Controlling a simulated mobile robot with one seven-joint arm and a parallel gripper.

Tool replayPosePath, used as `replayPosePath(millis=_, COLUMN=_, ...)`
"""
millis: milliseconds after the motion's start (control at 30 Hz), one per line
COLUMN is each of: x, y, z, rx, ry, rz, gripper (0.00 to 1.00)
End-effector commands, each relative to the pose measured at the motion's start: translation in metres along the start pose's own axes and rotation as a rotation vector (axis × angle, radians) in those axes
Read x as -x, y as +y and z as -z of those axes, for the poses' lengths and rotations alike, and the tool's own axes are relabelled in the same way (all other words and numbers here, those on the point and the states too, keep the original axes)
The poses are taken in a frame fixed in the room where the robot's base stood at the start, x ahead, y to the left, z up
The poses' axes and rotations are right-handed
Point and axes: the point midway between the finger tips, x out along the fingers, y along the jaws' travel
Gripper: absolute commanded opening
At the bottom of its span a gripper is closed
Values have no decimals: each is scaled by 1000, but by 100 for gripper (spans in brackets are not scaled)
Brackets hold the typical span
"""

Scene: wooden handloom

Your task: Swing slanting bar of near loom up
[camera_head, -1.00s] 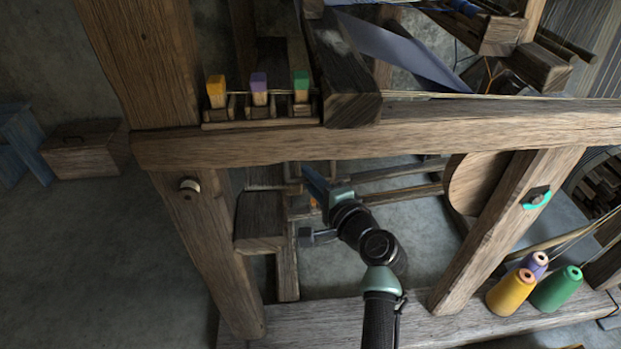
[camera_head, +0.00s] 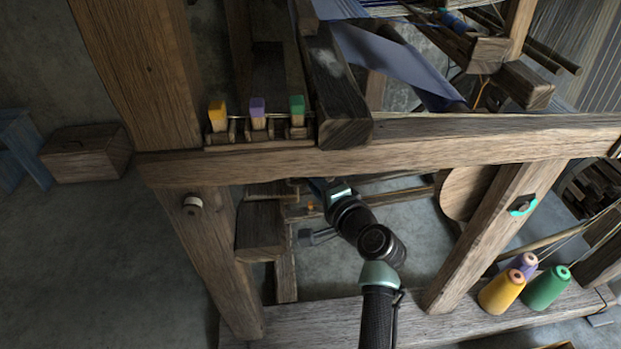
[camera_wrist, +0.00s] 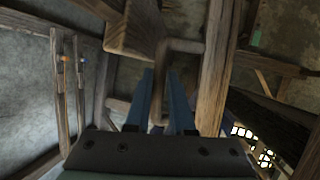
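In the wrist view my gripper (camera_wrist: 160,85) has its two blue fingers apart, one on each side of a bent brown bar (camera_wrist: 182,46). The bar's downward leg lies between the fingers; narrow gaps seem to show, and I cannot tell if they touch it. A long wooden bar (camera_wrist: 215,75) runs just right of the fingers. Which of these is the slanting bar is not clear. In the head view my gripper (camera_head: 318,188) reaches under the near loom's cross beam (camera_head: 420,142), which hides its fingertips.
A wooden block (camera_head: 262,228) is left of my wrist, and a slanted leg (camera_head: 490,240) stands to the right. Yarn cones, including a yellow one (camera_head: 501,291), stand on the lower beam (camera_head: 340,325). A wooden chest (camera_head: 85,154) sits at far left; open floor lies before it.

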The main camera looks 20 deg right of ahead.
Motion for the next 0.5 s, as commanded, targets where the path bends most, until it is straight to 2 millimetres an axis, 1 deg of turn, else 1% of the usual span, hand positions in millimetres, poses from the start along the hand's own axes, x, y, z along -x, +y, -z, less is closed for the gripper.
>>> replayPosePath(millis=33, x=1, y=-3, z=2, rx=1, ry=5, rz=6, gripper=30)
replayPosePath(millis=333, x=2, y=-2, z=1, rx=-1, ry=2, rz=4, gripper=30)
replayPosePath(millis=433, x=9, y=-3, z=1, rx=-2, ry=3, rz=3, gripper=30)
replayPosePath(millis=500, x=19, y=-3, z=1, rx=-3, ry=2, rz=2, gripper=30)
